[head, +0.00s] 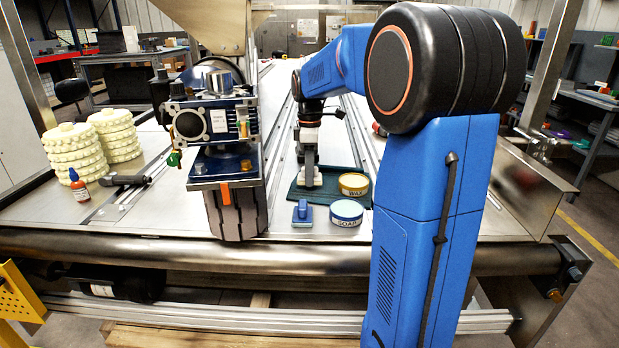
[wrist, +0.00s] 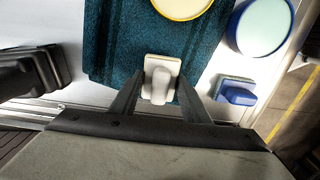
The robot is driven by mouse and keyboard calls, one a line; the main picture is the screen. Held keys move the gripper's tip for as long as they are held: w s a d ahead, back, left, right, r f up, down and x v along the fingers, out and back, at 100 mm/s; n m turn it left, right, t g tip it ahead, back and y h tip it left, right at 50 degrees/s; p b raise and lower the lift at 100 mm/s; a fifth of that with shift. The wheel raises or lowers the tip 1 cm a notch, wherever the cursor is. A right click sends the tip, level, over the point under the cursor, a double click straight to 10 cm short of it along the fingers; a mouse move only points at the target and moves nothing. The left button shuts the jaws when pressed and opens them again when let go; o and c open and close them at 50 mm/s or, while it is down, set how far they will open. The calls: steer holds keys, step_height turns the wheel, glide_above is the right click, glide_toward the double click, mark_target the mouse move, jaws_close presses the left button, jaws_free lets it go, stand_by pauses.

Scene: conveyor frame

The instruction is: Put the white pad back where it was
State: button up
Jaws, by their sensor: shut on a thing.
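The white pad (wrist: 163,66) has a flat base and a raised grip. It shows between my fingers in the wrist view and small under my gripper in the head view (head: 309,181). My gripper (wrist: 159,84) is shut on the pad and points down. The pad is over the dark teal mat (wrist: 115,45), near the mat's edge; I cannot tell whether it touches the mat. The mat also shows in the head view (head: 331,194).
A yellow-rimmed WAX tin (head: 353,188) stands on the mat. A blue SOAP tin (head: 346,216) and a blue pad (head: 302,214) are beside the mat's near edge. A machine head (head: 219,130) stands left of my gripper. An orange bottle (head: 79,188) stands far left.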

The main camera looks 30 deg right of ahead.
steer(key=shift+f, duration=0.95)
steer(key=shift+f, duration=0.15)
steer(key=o, duration=1)
step_height(320, 180, up, 12)
steer(key=shift+r, duration=0.15)
steer(key=shift+s, duration=0.1)
